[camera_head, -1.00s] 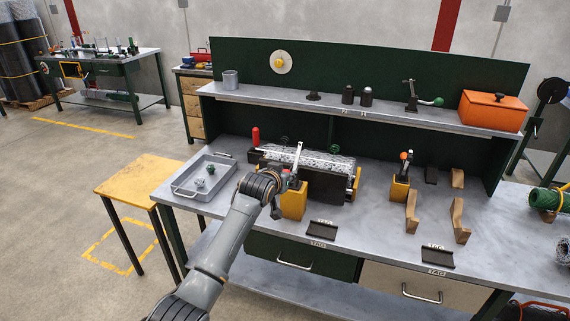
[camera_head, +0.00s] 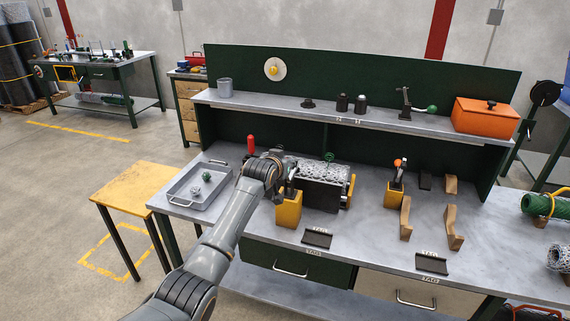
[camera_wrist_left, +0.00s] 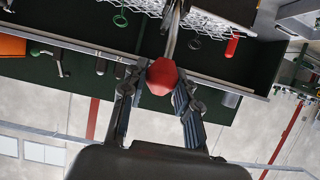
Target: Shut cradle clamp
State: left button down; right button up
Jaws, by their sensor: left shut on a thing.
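The cradle (camera_head: 322,197) is a dark block on the bench. Pale chainlink mesh (camera_head: 325,171) lies along its top, and yellow parts are at its right end. My left gripper (camera_head: 277,163) is over the cradle's left end and hides that part in the head view. In the left wrist view, my left gripper (camera_wrist_left: 160,88) is shut on a red knob (camera_wrist_left: 162,75) at the end of a metal lever (camera_wrist_left: 173,35). A separate red handle (camera_head: 250,145) stands upright behind my gripper and also shows in the left wrist view (camera_wrist_left: 232,46). My right gripper is not in view.
A grey tray (camera_head: 183,199) with small items sits left of my arm. Another yellow holder (camera_head: 393,197) and wooden brackets (camera_head: 453,228) stand to the right. The shelf (camera_head: 350,118) runs behind.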

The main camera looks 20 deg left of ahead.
pick_arm(q)
jog(key=shift+w+r, duration=0.45)
jog(key=c, duration=1.1)
grip_release()
jog(key=shift+o, duration=0.4)
jog(key=shift+f, duration=0.25)
jog(key=shift+s, duration=0.15)
jog(key=v, duration=1.1)
jog(key=shift+s+r, duration=0.15)
jog(key=shift+s, duration=0.25)
